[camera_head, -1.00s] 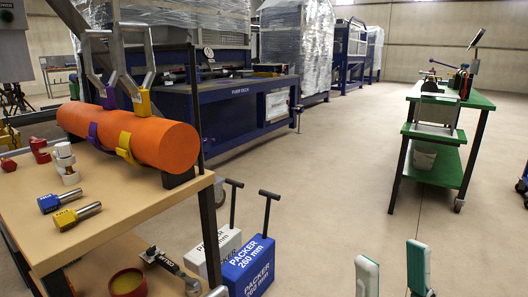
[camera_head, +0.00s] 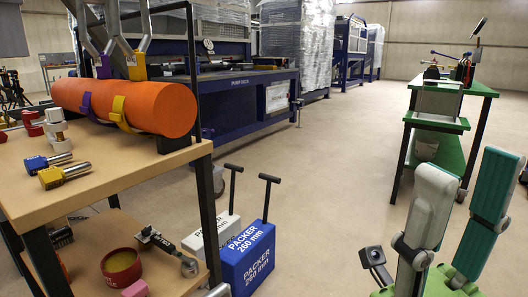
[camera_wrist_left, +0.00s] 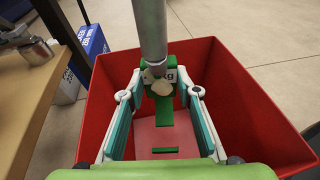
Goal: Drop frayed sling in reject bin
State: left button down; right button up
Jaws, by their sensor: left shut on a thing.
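In the left wrist view my left gripper (camera_wrist_left: 162,95) is shut on the green sling (camera_wrist_left: 163,115), near its green label with "kg" lettering. A thick grey length of it runs up out of the picture, and the green part hangs down between the fingers. The red reject bin (camera_wrist_left: 255,110) lies directly below, its open mouth around the sling in the picture. The fraying cannot be made out. My left gripper and the bin do not show in the head view. My right gripper (camera_head: 468,162) stands upright at the lower right, its two fingers apart and empty.
A wooden bench (camera_head: 110,185) on the left holds an orange pipe (camera_head: 135,108) with purple and yellow slings. A blue packer block (camera_head: 250,262) and a white one (camera_head: 205,240) stand on the floor beside it. A green table (camera_head: 485,88) stands at right. The floor between is clear.

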dwell(0.3)
pick_arm(q)
jog(key=c, duration=1.4)
grip_release()
jog(key=shift+c, duration=0.2)
jog(key=shift+f, duration=0.15)
jog(key=v, duration=1.2)
jog(key=shift+s, duration=0.1)
